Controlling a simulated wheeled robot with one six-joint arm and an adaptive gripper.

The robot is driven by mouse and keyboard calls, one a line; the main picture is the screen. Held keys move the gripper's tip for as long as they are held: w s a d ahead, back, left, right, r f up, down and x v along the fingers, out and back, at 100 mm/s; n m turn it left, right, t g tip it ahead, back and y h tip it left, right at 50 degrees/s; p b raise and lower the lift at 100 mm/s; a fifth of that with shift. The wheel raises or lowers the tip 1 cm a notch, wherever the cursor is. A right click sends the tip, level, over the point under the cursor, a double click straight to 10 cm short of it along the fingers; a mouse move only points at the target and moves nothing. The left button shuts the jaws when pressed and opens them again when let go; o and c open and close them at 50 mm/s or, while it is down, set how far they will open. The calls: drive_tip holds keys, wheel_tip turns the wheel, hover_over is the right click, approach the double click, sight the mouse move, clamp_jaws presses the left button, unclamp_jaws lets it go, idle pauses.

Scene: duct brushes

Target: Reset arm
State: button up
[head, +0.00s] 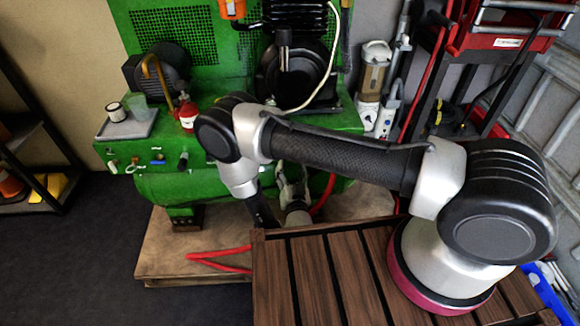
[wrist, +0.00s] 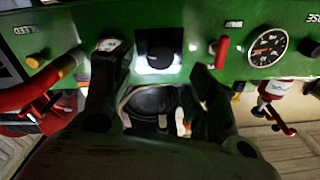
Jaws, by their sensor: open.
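My arm reaches from its base at the right of the head view over the wooden slatted top, then bends down in front of a green machine (head: 250,180). My gripper (wrist: 160,78) shows in the wrist view with its two dark fingers spread apart. Nothing is held between them. A black knob (wrist: 160,57) on a brightly lit plate of the green panel (wrist: 195,20) appears between the fingertips; I cannot tell whether they touch the panel. In the head view the gripper is mostly hidden behind my own arm and the slatted top.
A red lever (wrist: 222,52) and a round gauge (wrist: 268,46) sit right of the fingers. A red hose (wrist: 35,95) curves at left. A grey tray (head: 127,125) rests on the machine. A red hand truck (head: 480,60) stands at right. Dark floor (head: 85,260) is clear at left.

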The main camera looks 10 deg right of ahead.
idle(0.4)
wheel_tip(320, 180, down, 11)
drive_tip(key=s+d+n+g, duration=0.2)
drive_tip(key=g, duration=0.4)
drive_tip(key=s+a+f+n+g, duration=0.2)
drive_tip(key=s+f+g, duration=0.2)
drive_tip(key=s+g, duration=0.3)
drive_tip(key=s+d+r+n+g, duration=0.2)
drive_tip(key=d+r+g, duration=0.15)
drive_tip(key=r, duration=1.25)
drive_tip(key=s+d+r+n+g, duration=0.25)
drive_tip(key=r+g, duration=0.25)
drive_tip(key=r, duration=1)
drive_tip(key=s+d+r+m+t, duration=0.1)
drive_tip(key=s+d+r+t, duration=0.1)
drive_tip(key=d+r, duration=0.5)
drive_tip(key=s+d+r+m+t, duration=0.2)
drive_tip(key=d+r, duration=0.5)
drive_tip(key=r, duration=0.5)
drive_tip(key=s+d+r+m+t, duration=0.1)
drive_tip(key=s+d+r+t, duration=0.2)
drive_tip(key=s+d+r, duration=0.3)
wheel_tip(320, 180, up, 4)
drive_tip(key=shift+d+f, duration=0.1)
drive_tip(key=shift+d, duration=0.7)
